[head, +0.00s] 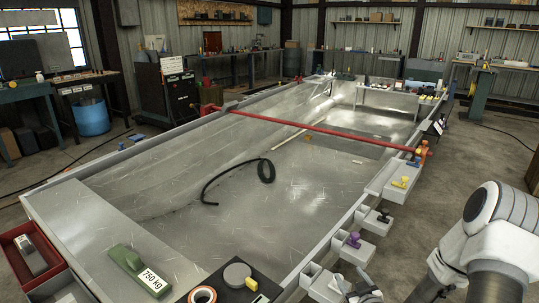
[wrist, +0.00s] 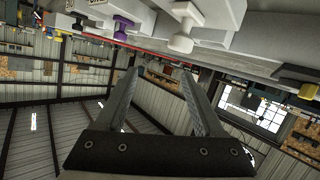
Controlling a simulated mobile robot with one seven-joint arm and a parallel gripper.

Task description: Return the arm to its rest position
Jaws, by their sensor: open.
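My arm (head: 490,245), white and grey, is bent at the lower right of the head view, outside the hull's right side. My gripper (wrist: 160,73) shows in the wrist view with its two dark fingers apart and nothing between them. A white knob (wrist: 182,42) on a pale box is beyond the fingertips, and a purple knob (wrist: 123,27) is to its left.
Pale boxes with a purple knob (head: 353,239) and a yellow knob (head: 400,182) line the hull's right edge (head: 337,228). A red bar (head: 320,129) spans the hull. Floor (head: 485,150) right of the hull is clear.

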